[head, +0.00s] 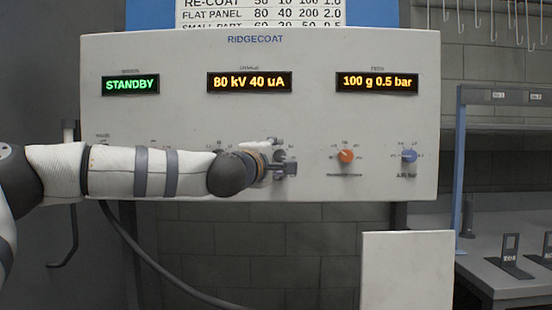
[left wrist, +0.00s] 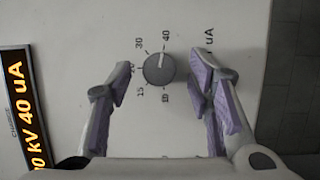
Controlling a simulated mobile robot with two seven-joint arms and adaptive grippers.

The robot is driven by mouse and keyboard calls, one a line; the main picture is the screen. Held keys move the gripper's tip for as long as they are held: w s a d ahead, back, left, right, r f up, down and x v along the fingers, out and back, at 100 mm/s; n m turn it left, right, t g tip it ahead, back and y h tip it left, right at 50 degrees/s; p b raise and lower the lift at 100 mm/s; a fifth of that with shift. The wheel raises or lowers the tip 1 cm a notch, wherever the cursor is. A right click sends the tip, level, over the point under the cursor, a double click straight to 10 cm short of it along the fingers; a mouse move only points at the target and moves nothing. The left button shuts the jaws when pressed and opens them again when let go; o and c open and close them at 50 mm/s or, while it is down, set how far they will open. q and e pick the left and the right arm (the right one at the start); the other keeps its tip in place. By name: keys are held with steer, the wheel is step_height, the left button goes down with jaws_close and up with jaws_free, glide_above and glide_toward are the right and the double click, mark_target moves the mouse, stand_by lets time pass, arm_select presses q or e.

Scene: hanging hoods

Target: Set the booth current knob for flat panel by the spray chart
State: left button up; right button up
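The current knob (left wrist: 158,70) is a grey dial with a white pointer towards the 40 mark; numbers from 10 to 40 ring it. My left gripper (left wrist: 164,74) is open, its fingers on either side of the knob with a gap at each. In the head view my left gripper (head: 284,160) is at the panel and hides the knob. The charge display (head: 249,82) reads 80 kV 40 uA. My right gripper is out of view.
The white RIDGECOAT panel (head: 190,50) also has a STANDBY display (head: 131,85), a feed display (head: 377,82) reading 100 g 0.5 bar, an orange knob (head: 345,156) and a blue knob (head: 409,156). A bench (head: 515,285) stands at right; hooks hang above it.

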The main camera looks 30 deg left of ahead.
arm_select(q)
steer(key=shift+s, duration=0.1)
steer(key=v, duration=1.1)
steer(key=shift+s, duration=0.4)
steer(key=shift+d, duration=0.1)
